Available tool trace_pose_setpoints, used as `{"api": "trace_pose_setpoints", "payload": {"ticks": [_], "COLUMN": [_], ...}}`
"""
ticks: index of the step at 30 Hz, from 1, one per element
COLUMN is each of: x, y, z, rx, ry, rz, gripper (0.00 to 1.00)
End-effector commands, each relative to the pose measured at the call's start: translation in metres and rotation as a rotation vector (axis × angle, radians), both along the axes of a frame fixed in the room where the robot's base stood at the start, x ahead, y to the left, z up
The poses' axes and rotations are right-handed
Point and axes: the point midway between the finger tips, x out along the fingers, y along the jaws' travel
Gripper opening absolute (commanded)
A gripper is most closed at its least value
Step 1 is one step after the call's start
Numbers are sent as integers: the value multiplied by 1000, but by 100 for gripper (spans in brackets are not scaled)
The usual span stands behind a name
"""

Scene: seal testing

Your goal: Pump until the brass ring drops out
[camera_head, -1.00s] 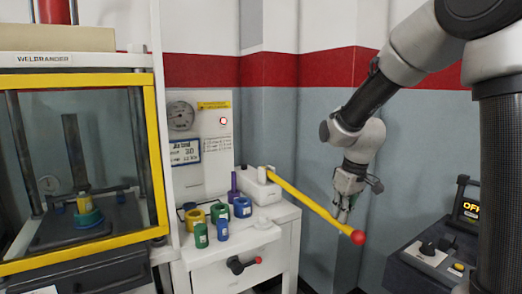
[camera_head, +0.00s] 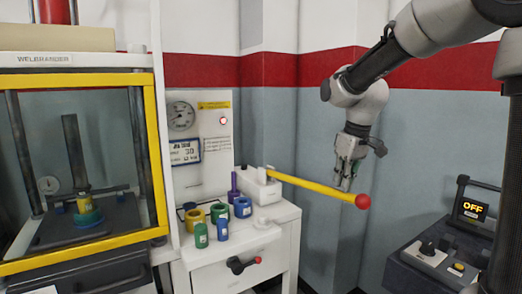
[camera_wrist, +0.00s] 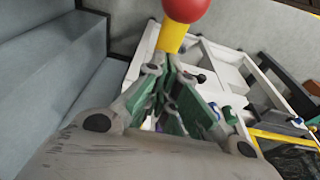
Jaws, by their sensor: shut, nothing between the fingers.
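A yellow pump lever (camera_head: 305,184) with a red ball end (camera_head: 362,201) reaches right from a white pump block (camera_head: 260,186). My gripper (camera_head: 345,186) is shut and empty at the lever, just left of the ball. In the wrist view its fingertips (camera_wrist: 172,65) meet close to the yellow bar (camera_wrist: 170,38), below the red ball (camera_wrist: 187,7); whether they touch is unclear. Behind the yellow-framed press window, a brass-coloured piece (camera_head: 84,204) sits upright on a blue-green part (camera_head: 88,219). I cannot tell whether this piece is the brass ring.
Several coloured rings and cylinders, including a yellow ring (camera_head: 195,217) and a green cylinder (camera_head: 201,236), stand on the white bench (camera_head: 262,226). A dial gauge (camera_head: 181,115) and a display (camera_head: 186,152) are behind.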

Motion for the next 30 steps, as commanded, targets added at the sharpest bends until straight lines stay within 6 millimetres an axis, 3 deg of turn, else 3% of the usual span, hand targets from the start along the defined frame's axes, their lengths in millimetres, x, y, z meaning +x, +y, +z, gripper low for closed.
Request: {"api": "trace_pose_setpoints", "payload": {"ticks": [3, 6, 14, 20, 30], "x": [1, 1, 1, 0, 1], "y": [0, 0, 0, 0, 0], "z": [20, 26, 24, 9, 30], "rx": [0, -1, 0, -1, -1], "ry": [1, 2, 3, 4, 2], "rz": [0, 0, 0, -1, -1], "gripper": [0, 0, 0, 0, 0]}}
